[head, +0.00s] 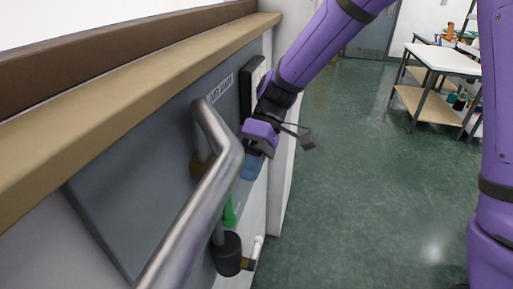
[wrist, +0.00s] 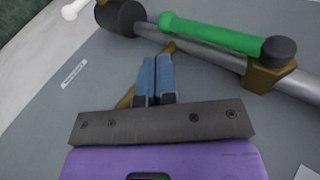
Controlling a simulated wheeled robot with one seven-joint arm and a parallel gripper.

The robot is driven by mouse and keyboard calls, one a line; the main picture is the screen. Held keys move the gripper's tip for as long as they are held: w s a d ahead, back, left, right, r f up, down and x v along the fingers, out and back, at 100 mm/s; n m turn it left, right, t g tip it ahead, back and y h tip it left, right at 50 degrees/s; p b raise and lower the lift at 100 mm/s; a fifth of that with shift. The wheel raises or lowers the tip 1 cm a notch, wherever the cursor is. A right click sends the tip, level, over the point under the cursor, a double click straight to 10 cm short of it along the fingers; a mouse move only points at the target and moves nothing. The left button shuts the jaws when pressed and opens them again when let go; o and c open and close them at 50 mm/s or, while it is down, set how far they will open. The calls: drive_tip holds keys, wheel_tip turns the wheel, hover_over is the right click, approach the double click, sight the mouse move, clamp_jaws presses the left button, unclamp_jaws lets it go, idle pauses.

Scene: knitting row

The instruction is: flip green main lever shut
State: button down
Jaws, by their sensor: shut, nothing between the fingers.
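The green main lever (wrist: 215,34) lies nearly along a grey metal pipe (wrist: 222,60) in the wrist view. Its dark hub sits over a brass valve body (wrist: 268,75) at the right, and its free end points left. In the head view only a short piece of the green lever (head: 229,212) shows beside the curved metal rail. My gripper's blue fingers (wrist: 156,60) are together with nothing between them. They appear below the lever in the wrist view, with no visible contact. In the head view my gripper (head: 251,166) is close to the grey panel, above the lever.
A thick curved metal rail (head: 200,200) stands in front of the panel (head: 120,210) and hides part of the fittings. A black cylinder (head: 227,253) is below the lever. A wooden ledge (head: 130,82) runs above. Open green floor (head: 360,190) lies to the right.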

sight(227, 198)
drive_tip(key=shift+s+a+f, duration=0.15)
drive_tip(key=shift+s+a, duration=0.3)
drive_tip(key=shift+s, duration=0.3)
drive_tip(key=shift+s+a+f, duration=0.15)
drive_tip(key=shift+s+a, duration=0.25)
drive_tip(key=shift+s, duration=0.3)
drive_tip(key=shift+s+a+f, duration=0.15)
drive_tip(key=shift+s+a, duration=0.3)
drive_tip(key=shift+s, duration=0.3)
drive_tip(key=shift+s+f+g, duration=0.1)
drive_tip(key=shift+s+g, duration=0.05)
drive_tip(key=shift+g, duration=0.15)
